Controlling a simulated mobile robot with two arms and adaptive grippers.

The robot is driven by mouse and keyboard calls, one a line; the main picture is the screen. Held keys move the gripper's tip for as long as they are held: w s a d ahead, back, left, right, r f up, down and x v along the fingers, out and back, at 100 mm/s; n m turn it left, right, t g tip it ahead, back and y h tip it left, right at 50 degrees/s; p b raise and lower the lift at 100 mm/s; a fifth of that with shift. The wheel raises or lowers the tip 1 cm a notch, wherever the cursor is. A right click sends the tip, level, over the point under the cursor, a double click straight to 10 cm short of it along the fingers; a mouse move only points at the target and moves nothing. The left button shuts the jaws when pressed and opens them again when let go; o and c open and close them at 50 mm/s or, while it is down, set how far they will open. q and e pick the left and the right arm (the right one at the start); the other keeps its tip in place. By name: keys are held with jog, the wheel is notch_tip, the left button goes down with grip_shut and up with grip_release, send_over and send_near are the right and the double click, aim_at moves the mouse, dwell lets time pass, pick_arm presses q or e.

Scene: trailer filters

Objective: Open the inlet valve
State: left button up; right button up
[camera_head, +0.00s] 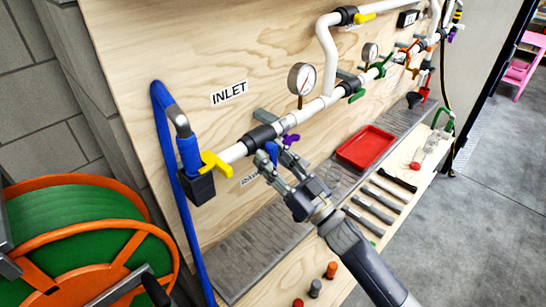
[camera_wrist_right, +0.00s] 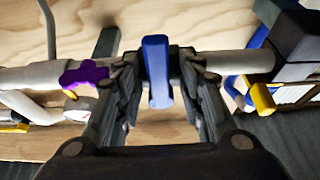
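A white pipe (camera_head: 312,110) runs along the wooden board below the INLET label (camera_head: 229,93). A blue valve handle (camera_head: 271,152) sits on a dark fitting on this pipe; it also shows upright in the middle of the right wrist view (camera_wrist_right: 157,72). My right gripper (camera_head: 278,164) is open, with its fingers on either side of the blue handle. In the wrist view, gaps show between the handle and both fingers. A purple handle (camera_head: 291,139) is just right of it. A yellow handle (camera_head: 214,163) is at the hose end. My left gripper is not in view.
A blue hose (camera_head: 163,150) hangs at the left, beside a green hose reel (camera_head: 75,225) with an orange frame. Pressure gauges (camera_head: 301,79) stand on the pipe. A red tray (camera_head: 366,146) and several tools (camera_head: 370,208) lie on the bench below.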

grip_shut()
jog(key=shift+d+n, duration=0.1)
jog(key=shift+n, duration=0.2)
jog(key=n, duration=0.1)
jog(key=n+g+y, duration=0.1)
jog(key=n+b, duration=0.1)
jog(key=shift+w+d+n+g+y, duration=0.2)
jog(key=shift+w+n+g+y, duration=0.1)
jog(key=shift+g, duration=0.1)
jog(key=shift+w+d+r+n+g+y, duration=0.15)
jog(key=shift+n+g, duration=0.3)
jog(key=shift+n, duration=0.5)
jog(key=shift+d+n+g+y, duration=0.15)
jog(key=shift+n+g, duration=0.25)
jog(key=shift+n, duration=0.6)
jog(key=shift+w+r+n+g+y, duration=0.15)
jog(key=shift+n+g, duration=0.3)
jog(key=shift+n, duration=0.5)
jog(key=shift+f, duration=0.1)
grip_release()
